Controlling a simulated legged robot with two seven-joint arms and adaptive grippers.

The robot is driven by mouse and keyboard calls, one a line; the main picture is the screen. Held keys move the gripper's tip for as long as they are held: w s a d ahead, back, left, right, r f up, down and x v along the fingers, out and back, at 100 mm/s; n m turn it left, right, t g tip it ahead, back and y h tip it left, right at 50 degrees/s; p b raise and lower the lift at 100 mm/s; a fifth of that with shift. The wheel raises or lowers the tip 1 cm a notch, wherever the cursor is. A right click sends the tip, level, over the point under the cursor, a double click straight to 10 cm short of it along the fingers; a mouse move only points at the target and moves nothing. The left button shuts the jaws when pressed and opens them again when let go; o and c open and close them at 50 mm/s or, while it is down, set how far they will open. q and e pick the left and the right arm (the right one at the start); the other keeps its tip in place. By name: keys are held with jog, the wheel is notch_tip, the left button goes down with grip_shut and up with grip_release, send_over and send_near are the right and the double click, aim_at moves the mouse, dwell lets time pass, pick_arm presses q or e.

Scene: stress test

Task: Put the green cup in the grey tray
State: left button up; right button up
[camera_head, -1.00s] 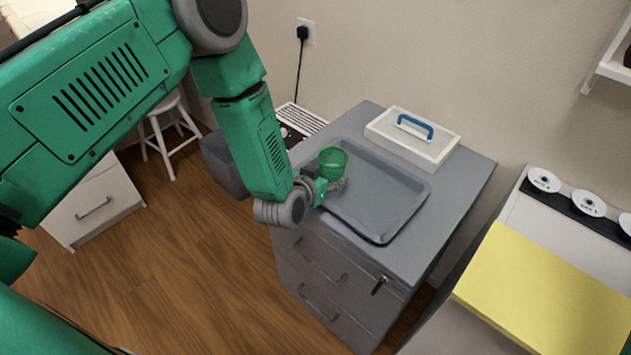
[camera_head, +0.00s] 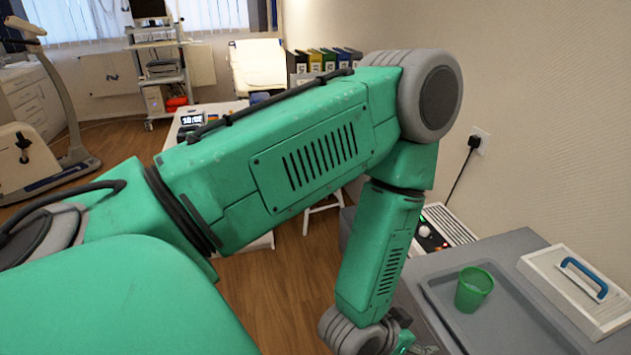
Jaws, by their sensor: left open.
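The green cup (camera_head: 473,289) stands upright in the grey tray (camera_head: 510,330), close to its left rim. The tray lies on top of a grey cabinet and its near part is cut off by the picture's bottom edge. My left gripper (camera_head: 427,349) is at the bottom edge, below and to the left of the cup, open and apart from it. Part of this gripper is cut off by the frame. My right gripper does not show.
A keyboard-like panel with round knobs (camera_head: 440,232) lies behind the cabinet. A stool (camera_head: 325,208) stands on the wooden floor behind my arm.

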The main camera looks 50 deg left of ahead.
pick_arm(q)
jog(key=s+a+f+g, duration=0.2)
jog(key=s+g, duration=0.1)
jog(key=s, duration=0.4)
jog(key=s+a+f+g, duration=0.2)
jog(key=s+f+g, duration=0.1)
jog(key=s, duration=0.4)
jog(key=s+a+f+g+y, duration=0.1)
jog(key=s+a+f+g, duration=0.1)
jog(key=s, duration=0.6)
jog(key=shift+f+g, duration=0.2)
jog(key=shift+g, duration=0.4)
